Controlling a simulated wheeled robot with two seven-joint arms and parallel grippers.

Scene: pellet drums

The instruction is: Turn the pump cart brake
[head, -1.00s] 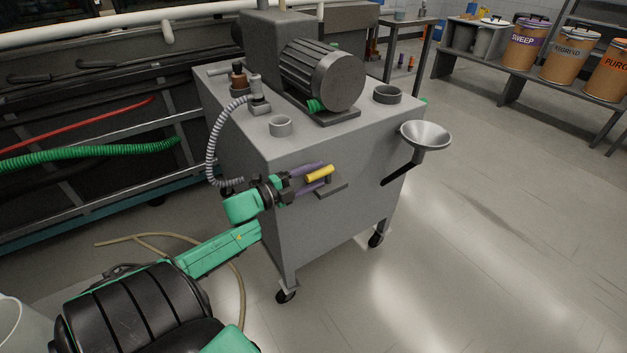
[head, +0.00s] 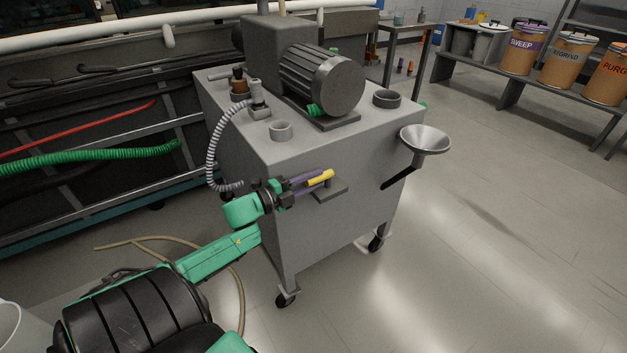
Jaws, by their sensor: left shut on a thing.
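The grey pump cart (head: 330,215) stands on casters in the middle of the view, with a motor on top. Its brake lever has a yellow handle (head: 320,178) at a small grey bracket (head: 329,191) on the cart's front face. My left gripper (head: 315,181) reaches in from the left, with its purple fingers shut on the yellow handle. The fingers hide part of the handle. My right gripper is not in view.
A metal funnel (head: 425,139) sticks out at the cart's right side. A ribbed grey hose (head: 212,150) hangs at its left. A tan hose (head: 165,238) lies on the floor. Labelled drums (head: 567,59) stand on a bench at back right. The right floor is clear.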

